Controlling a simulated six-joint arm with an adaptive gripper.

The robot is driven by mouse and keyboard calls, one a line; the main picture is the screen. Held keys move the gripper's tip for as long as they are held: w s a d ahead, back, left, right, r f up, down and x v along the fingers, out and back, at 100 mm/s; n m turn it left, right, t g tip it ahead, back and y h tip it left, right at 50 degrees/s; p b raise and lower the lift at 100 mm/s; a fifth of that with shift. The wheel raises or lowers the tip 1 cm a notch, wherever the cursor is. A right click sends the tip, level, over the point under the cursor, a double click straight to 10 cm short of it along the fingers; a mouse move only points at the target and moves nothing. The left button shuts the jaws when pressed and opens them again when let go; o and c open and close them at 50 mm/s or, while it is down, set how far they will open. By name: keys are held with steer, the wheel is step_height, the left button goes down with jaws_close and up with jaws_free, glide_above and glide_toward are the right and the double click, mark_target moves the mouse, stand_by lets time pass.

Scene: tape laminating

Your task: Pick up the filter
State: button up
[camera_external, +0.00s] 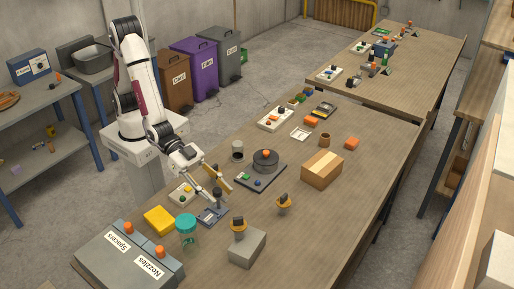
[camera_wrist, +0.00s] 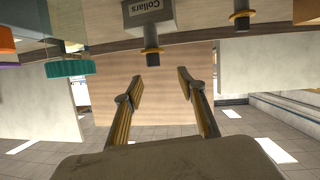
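No object in view is marked as the filter, so I cannot tell which one it is. A similar black and yellow piece (camera_external: 284,204) stands further right on the table.
A teal-lidded jar (camera_external: 186,229), yellow block (camera_external: 159,220) and grey Spacers and Nozzles bins (camera_external: 128,262) crowd the near left. A dark round fixture (camera_external: 265,162) and cardboard box (camera_external: 322,170) stand beyond. The table's right side (camera_external: 352,210) is clear.

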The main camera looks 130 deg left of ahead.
steer(key=t+y, duration=0.1)
steer(key=t, duration=0.1)
glide_toward(239, 229)
step_height(239, 229, down, 2)
steer(key=shift+w+a+f, duration=0.35)
steer(key=shift+w+f, duration=0.1)
steer(key=shift+f, duration=0.1)
steer(key=shift+w+f, duration=0.2)
steer(key=shift+w, duration=1.05)
steer(key=shift+w, duration=0.15)
steer(key=shift+w+a+f, duration=0.1)
steer(key=shift+w+f, duration=0.05)
steer(key=shift+w, duration=1.1)
steer(key=shift+w+a+f, duration=0.1)
steer(key=shift+w, duration=1.1)
jaws_close()
